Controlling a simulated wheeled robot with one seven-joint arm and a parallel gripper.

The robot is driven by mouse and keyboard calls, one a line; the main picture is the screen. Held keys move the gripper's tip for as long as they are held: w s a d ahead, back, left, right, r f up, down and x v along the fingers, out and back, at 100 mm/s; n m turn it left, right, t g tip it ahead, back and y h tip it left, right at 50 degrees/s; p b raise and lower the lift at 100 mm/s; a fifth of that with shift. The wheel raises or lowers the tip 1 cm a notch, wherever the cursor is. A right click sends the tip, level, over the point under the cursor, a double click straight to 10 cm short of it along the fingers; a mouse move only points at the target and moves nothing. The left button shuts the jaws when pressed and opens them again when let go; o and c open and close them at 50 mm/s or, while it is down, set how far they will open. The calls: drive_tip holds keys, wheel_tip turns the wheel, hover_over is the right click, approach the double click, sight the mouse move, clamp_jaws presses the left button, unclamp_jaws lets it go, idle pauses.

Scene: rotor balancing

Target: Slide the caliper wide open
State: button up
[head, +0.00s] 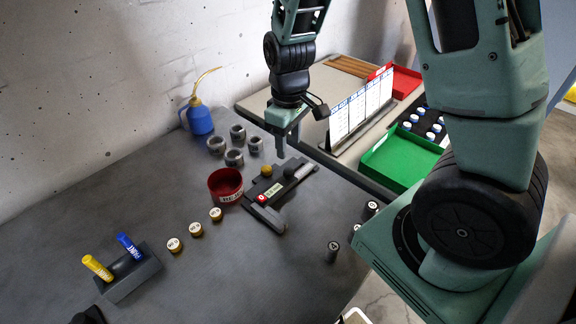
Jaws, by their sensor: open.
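The caliper (274,192) is a dark tool with a pale label and a red mark on its body. It lies on the grey table, right of the middle, with jaw-like parts at its lower end and a grey rounded knob (290,168) near its upper right end. My gripper (281,151) points down above the upper end of the caliper. Its jaws are open, and nothing shows between them. I cannot tell whether a fingertip touches the caliper. How far the caliper's slider stands open is hard to make out at this size.
A red bowl (225,184) stands just left of the caliper, with several metal rings (234,158) behind it. Brass weights (196,229) and dark cylinders (332,251) stand nearby. A marker holder (133,277) is front left. A green tray (402,160) and a chart stand (358,114) are right.

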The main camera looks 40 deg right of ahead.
sight(288, 170)
wheel_tip(288, 170, down, 8)
drive_tip(key=shift+f, duration=0.2)
